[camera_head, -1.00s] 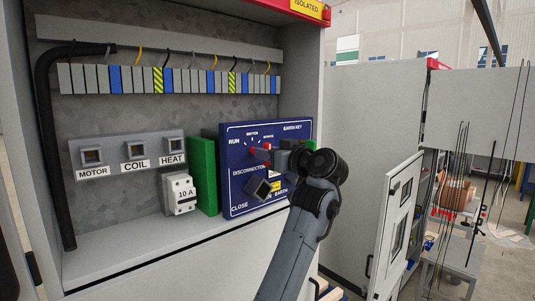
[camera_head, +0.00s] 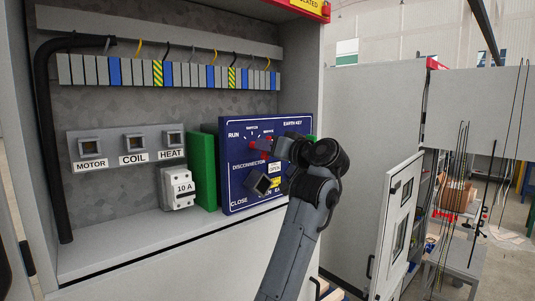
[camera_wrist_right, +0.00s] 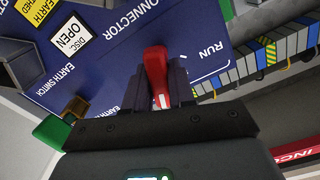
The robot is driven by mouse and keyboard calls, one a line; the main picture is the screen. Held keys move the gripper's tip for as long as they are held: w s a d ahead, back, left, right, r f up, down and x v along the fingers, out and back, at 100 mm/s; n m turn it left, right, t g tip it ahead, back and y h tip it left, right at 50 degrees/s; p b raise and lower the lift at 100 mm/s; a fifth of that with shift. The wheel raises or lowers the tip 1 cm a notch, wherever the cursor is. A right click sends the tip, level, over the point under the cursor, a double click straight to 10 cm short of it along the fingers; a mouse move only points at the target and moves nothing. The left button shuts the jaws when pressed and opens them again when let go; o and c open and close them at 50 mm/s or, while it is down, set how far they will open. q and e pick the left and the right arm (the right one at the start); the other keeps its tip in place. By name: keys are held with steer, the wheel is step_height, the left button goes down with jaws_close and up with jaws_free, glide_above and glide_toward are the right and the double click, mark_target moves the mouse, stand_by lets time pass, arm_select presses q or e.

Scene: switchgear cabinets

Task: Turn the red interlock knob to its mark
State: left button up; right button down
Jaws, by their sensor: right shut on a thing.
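The red interlock knob (camera_head: 260,145) is on the upper part of the dark blue panel (camera_head: 232,178), below the row of position marks and right of the RUN label. In the right wrist view the red knob (camera_wrist_right: 156,72) stands between the two dark fingers, with a white line on its near part. My right gripper (camera_head: 270,148) is shut on it, its arm reaching up from below. The gripper partly hides the knob and the panel's right side, so I cannot tell exactly which mark the knob points to. My left gripper is not in view.
A dark square handle (camera_head: 258,183) sits just below the knob, beside the DISC OPEN label (camera_wrist_right: 71,35). Green blocks flank the panel, with a 10 A breaker (camera_head: 177,188) to the left. An open cabinet door (camera_head: 398,225) stands to the right.

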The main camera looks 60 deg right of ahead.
steer(key=shift+s+d+m+b, duration=0.1)
steer(key=shift+m+b, duration=0.65)
steer(key=shift+m, duration=1.45)
steer(key=c, duration=1)
jaws_free()
steer(key=shift+c, duration=0.2)
steer(key=shift+s, duration=0.1)
